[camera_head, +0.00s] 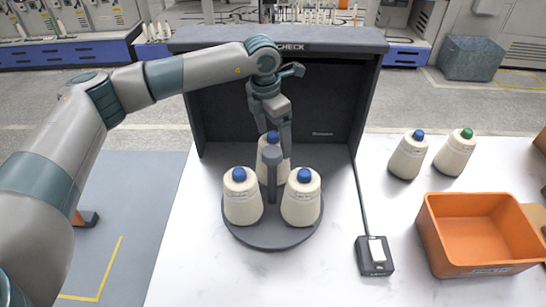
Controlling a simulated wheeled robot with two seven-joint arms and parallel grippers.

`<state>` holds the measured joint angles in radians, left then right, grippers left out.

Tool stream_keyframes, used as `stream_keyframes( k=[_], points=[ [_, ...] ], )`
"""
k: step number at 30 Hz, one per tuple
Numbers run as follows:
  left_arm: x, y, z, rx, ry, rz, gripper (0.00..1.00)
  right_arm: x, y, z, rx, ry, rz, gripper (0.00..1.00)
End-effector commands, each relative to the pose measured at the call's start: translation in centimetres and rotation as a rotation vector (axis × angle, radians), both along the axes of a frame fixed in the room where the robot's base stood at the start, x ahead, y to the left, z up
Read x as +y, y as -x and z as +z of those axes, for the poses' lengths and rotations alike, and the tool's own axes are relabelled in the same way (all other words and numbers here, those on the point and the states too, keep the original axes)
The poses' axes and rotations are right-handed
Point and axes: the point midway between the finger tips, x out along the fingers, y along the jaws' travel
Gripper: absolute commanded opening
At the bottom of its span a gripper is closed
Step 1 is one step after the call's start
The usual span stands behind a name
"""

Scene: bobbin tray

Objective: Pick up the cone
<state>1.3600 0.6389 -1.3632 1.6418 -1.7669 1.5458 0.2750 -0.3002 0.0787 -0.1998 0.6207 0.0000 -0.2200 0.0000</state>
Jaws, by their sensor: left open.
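Three cream thread cones with blue tops stand upright on a round dark tray: a front left cone (242,204), a front right cone (301,205) and a rear cone (267,176). The tray (270,238) has a grey post (272,172) at its middle, which hides part of the rear cone. My left gripper (278,140) is open and points down at the rear cone, with its fingers around or just beside the blue top. I cannot tell whether they touch it. My right gripper is out of view.
A dark check booth (325,105) surrounds the tray at the back and sides. On the right stand a blue-topped cone (407,158), a green-topped cone (455,155) and an orange bin (485,235). A switch box (375,256) with a cable lies right of the tray.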

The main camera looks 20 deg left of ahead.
Motion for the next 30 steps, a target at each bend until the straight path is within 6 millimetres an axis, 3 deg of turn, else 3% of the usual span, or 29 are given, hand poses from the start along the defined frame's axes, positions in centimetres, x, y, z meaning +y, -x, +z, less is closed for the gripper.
stream_keyframes(
  k=[8,17,30],
  points=[
    [-0.02,0.01,0.04,0.000,0.000,0.000,0.84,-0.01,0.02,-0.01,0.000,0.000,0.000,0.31],
    [-0.01,0.00,0.05,0.000,0.000,0.000,0.14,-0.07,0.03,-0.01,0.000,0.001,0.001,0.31],
    [-0.03,-0.09,0.79,-0.003,0.001,0.000,0.14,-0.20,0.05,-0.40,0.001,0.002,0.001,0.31]
  ],
)
